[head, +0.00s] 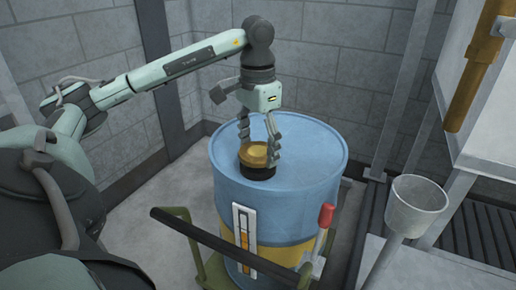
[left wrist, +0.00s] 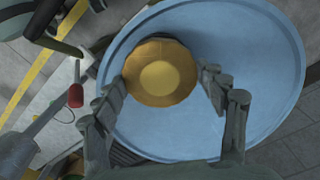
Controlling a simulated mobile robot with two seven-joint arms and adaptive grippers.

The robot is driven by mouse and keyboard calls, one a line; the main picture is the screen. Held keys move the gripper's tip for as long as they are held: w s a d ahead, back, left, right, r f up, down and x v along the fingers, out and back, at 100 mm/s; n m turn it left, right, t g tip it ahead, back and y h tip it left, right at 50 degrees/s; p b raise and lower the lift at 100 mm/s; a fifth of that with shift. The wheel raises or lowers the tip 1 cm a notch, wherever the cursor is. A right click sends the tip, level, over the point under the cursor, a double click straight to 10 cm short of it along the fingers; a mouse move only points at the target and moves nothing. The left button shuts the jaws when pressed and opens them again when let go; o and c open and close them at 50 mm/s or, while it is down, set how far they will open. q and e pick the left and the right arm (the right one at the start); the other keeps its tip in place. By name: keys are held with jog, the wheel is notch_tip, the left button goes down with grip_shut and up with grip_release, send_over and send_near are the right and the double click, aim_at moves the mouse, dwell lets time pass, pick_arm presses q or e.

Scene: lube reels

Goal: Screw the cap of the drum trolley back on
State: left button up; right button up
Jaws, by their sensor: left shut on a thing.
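The brass-coloured cap (head: 255,153) sits on a dark round neck (head: 258,172) on top of the blue drum (head: 305,150). My left gripper (head: 258,152) points down over it and is shut on the cap, one finger on each side. In the left wrist view the yellow, many-sided cap (left wrist: 160,72) shows from above between the fingers (left wrist: 160,95), over the blue drum top (left wrist: 250,50). The cap looks level, but I cannot tell how it sits on the thread. My right gripper is not in view.
The drum stands on a green trolley with a dark handle bar (head: 215,243). A red-tipped lever (head: 326,214) and a gauge (head: 244,235) are on its front. A grey funnel cup (head: 416,205) stands at right, below a white cabinet (head: 485,110).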

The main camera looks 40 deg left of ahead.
pick_arm(q)
jog(key=o, duration=1.3)
jog(key=shift+c, duration=0.2)
jog(key=shift+o, duration=0.5)
